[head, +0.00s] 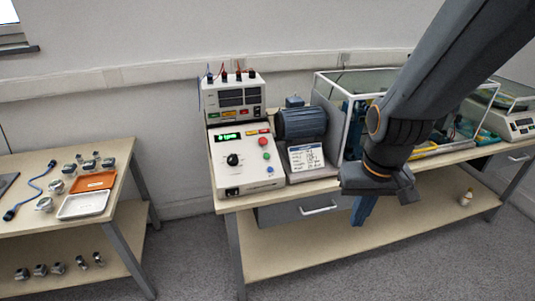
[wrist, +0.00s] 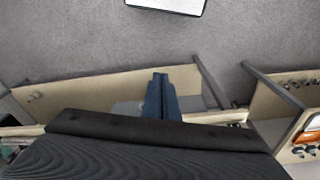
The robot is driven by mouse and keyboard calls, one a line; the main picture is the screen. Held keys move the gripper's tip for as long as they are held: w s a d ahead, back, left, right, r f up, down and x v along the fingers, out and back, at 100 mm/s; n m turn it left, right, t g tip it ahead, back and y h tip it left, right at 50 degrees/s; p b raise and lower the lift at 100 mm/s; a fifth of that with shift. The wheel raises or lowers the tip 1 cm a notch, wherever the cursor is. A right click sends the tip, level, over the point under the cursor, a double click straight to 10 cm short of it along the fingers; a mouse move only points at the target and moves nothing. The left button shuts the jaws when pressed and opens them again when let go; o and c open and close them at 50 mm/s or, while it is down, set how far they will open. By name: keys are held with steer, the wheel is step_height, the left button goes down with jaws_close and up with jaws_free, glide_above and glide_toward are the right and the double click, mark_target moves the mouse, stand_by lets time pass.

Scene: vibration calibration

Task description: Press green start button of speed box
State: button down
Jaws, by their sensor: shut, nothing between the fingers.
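The speed box (head: 244,165) is a white sloped box on the long bench, with a green-lit display and a black knob. Its green start button (head: 267,156) appears as a small spot below the larger red button (head: 263,142), on the right part of its face. My gripper (head: 363,212) hangs in front of the bench, to the right of the speed box and lower, pointing down and apart from it. Its blue fingers are together and empty, also in the wrist view (wrist: 161,96). The speed box does not clearly show in the wrist view.
A meter unit (head: 236,97) with cables stands behind the speed box. A motor (head: 301,124) and a label card (head: 306,157) are right of it. A clear-walled enclosure (head: 340,92) stands behind my arm. A side table (head: 122,177) with trays is at left; grey floor lies between.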

mark_target(266, 156)
steer(key=w+a+f+n+t+y, duration=0.1)
steer(key=w+a+n+t, duration=0.2)
steer(key=w, duration=0.6)
steer(key=w+a+n+t, duration=0.3)
steer(key=w+n, duration=0.1)
steer(key=w, duration=0.4)
steer(key=w+a+r+n+t+y, duration=0.3)
steer(key=w+a+n+t+y, duration=0.2)
steer(key=w+a+n, duration=0.3)
steer(key=w+a, duration=0.4)
steer(key=a, duration=0.1)
steer(key=shift+w+r+b, duration=0.15)
steer(key=shift+b, duration=0.2)
steer(key=w+f+b, duration=0.1)
steer(key=f+b, duration=0.1)
steer(key=w+f+b, duration=0.1)
steer(key=f+b, duration=0.1)
steer(key=f, duration=0.1)
steer(key=w+a+f+b, duration=0.1)
steer(key=f+b, duration=0.1)
steer(key=f, duration=0.1)
steer(key=shift+w, duration=0.3)
steer(key=shift+w+f+b, duration=0.2)
steer(key=shift+f+b, duration=0.2)
